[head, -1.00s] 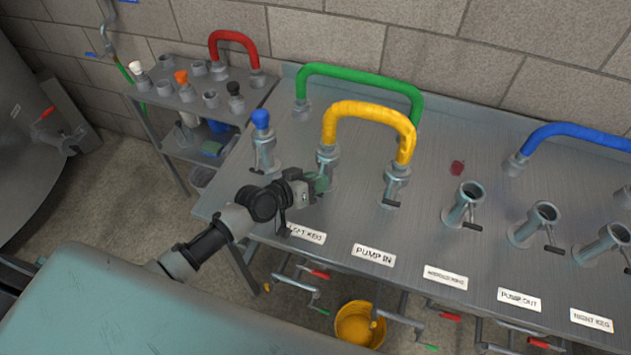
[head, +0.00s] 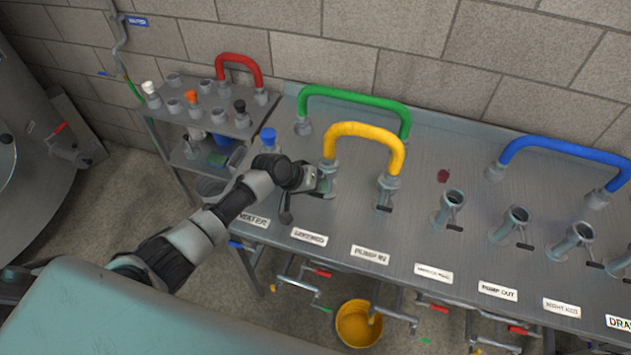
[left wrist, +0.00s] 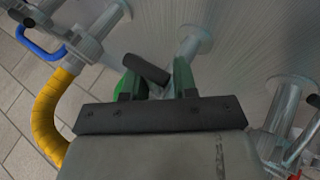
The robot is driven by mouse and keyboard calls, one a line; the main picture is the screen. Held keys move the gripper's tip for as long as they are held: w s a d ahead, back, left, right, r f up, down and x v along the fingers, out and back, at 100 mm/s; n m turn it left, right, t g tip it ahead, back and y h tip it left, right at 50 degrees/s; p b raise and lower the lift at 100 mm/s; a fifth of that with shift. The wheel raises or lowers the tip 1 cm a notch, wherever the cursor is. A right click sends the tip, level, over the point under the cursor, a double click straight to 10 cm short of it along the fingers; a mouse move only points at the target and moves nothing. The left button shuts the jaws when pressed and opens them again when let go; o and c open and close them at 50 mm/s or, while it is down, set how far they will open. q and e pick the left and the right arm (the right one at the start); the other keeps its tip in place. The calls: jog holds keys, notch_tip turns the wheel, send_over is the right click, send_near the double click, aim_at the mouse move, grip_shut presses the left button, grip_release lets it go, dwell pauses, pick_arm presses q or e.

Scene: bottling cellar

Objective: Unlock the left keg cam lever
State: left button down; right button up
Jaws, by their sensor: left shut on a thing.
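My left gripper (head: 324,184) is at the left keg port (head: 330,170), above the LEFT KEG label (head: 309,237). The yellow hose (head: 362,130) arches from this port to the pump-in port (head: 388,187). In the left wrist view, the dark handle of the left keg cam lever (left wrist: 146,69) lies slantwise between the green fingers of my left gripper (left wrist: 157,80), which is shut on it. In the head view the gripper hides the lever. The yellow hose is also in the left wrist view (left wrist: 48,120). My right gripper is not in view.
A blue-capped port (head: 268,138) stands left of the left keg port. A green hose (head: 355,97) arches behind. Several open ports with levers, such as this one (head: 450,205), stand to the right. A yellow bucket (head: 358,325) sits below the bench.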

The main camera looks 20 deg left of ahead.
pick_arm(q)
jog(key=shift+s+d+r+n+g+p, duration=0.15)
jog(key=shift+g+p, duration=0.15)
jog(key=shift+g, duration=0.3)
jog(key=shift+s+d+r+n+g+p, duration=0.15)
jog(key=shift+g+p, duration=0.15)
jog(key=shift+g, duration=0.3)
jog(key=c, duration=1.1)
grip_release()
jog(key=shift+w, duration=0.1)
jog(key=o, duration=0.3)
jog(key=shift+d+r, duration=0.15)
jog(key=shift+o, duration=0.2)
jog(key=b+v, duration=0.1)
jog(key=v, duration=1)
